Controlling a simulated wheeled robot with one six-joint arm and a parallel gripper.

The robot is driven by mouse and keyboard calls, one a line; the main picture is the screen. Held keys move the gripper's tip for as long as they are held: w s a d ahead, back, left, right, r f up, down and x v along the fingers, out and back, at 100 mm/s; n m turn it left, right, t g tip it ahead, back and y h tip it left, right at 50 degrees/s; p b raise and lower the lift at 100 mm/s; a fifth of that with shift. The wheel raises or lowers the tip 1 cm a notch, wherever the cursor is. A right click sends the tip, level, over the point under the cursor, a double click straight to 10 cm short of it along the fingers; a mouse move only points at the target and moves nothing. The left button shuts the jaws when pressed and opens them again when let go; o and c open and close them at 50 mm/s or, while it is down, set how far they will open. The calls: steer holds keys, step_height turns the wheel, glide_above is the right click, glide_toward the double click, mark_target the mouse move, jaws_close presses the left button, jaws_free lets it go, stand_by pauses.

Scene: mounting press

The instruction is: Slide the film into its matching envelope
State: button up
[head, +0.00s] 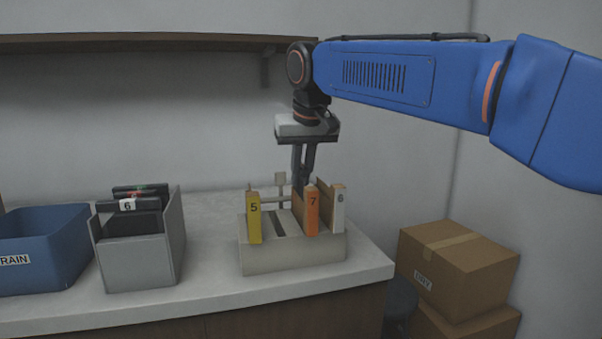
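A beige rack (290,257) on the counter holds upright envelopes with numbered front edges: yellow 5 (254,218), orange 7 (312,212) and white 6 (338,208). A dark empty slot shows between 5 and 7. Black films (149,203) stand in a grey box (140,262) to the left. One carries a white 6 label; those behind carry red and green marks too small to read. My gripper (301,184) points down at the rack, its fingertips close behind the top of orange 7. The tips are partly hidden, and I cannot tell if they hold anything.
A blue bin (45,250) with a label reading "RAIN", cut by the picture edge, stands left of the grey box. A shelf (150,41) runs along the wall above. Cardboard boxes (455,270) stand right of the counter. The counter between box and rack is clear.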

steer(key=o, duration=0.5)
steer(key=shift+r, duration=0.1)
steer(key=v, duration=1.7)
steer(key=shift+s+d+r, duration=0.1)
steer(key=s+d+f+m, duration=0.1)
steer(key=s+d+f, duration=0.3)
steer(key=d+f, duration=0.55)
steer(key=s+d+f, duration=0.5)
steer(key=d+f, duration=0.4)
steer(key=f, duration=0.1)
steer(key=s+d+f, duration=0.3)
steer(key=s+f, duration=0.2)
steer(key=f, duration=0.3)
steer(key=s+d+f+m, duration=0.1)
steer(key=s+d+f, duration=0.2)
steer(key=f, duration=0.6)
steer(key=s+d+f+m+h, duration=0.1)
steer(key=s+d+f, duration=0.2)
steer(key=s+f, duration=0.3)
steer(key=shift+s+d+f, duration=0.1)
steer(key=shift+s+f, duration=0.1)
steer(key=shift+f, duration=0.5)
steer(key=shift+s+d+f, duration=0.1)
steer(key=shift+s+f, duration=0.1)
steer(key=shift+f, duration=0.5)
